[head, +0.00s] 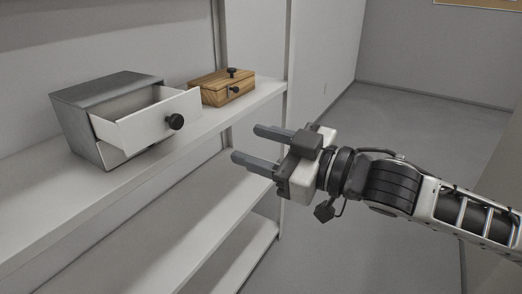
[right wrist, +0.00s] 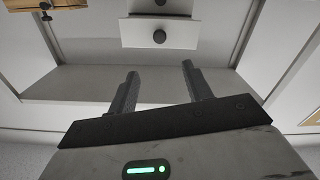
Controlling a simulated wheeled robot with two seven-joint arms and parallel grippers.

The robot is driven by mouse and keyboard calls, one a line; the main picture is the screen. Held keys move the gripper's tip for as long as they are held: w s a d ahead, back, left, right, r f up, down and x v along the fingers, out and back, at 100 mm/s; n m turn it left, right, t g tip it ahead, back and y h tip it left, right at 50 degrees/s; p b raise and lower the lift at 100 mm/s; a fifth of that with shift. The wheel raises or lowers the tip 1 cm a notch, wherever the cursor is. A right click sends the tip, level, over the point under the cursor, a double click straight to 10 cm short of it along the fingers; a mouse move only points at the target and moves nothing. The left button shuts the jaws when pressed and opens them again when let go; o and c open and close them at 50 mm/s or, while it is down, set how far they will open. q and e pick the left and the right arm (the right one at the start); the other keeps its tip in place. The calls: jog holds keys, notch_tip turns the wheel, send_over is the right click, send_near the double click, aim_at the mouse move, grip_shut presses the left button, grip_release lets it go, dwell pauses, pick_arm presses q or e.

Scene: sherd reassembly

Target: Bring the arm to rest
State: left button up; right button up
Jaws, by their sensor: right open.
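My right gripper (head: 255,145) is in the head view, held in the air in front of the shelf. Its two fingers point left toward the shelf and are apart, with nothing between them. In the right wrist view its fingers (right wrist: 160,88) are spread and empty. My right arm reaches in from the right edge of the head view. My left gripper is in neither view.
A grey drawer box (head: 75,115) with an open, empty-looking white drawer (head: 150,122) stands on the white shelf (head: 35,210). A wooden box (head: 222,88) with black knobs sits to its right. Lower shelves are bare. Open floor (head: 420,125) lies to the right.

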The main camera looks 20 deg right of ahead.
jog(key=shift+s, duration=0.1)
jog(key=shift+d+f, duration=0.1)
dwell(0.4)
notch_tip(320, 180, down, 16)
jog(key=m+h, duration=0.4)
jog(key=s+a+f+m+g+h, duration=0.1)
jog(key=s+a+f+g, duration=0.1)
jog(key=s+f, duration=0.4)
jog(key=s+a+f+m+g+h, duration=0.1)
jog(key=s+f, duration=0.5)
jog(key=f, duration=0.7)
jog(key=shift+s+a+f+m+g+h, duration=0.2)
jog(key=shift+a+m+g+h, duration=0.2)
jog(key=shift+a+m+g, duration=0.3)
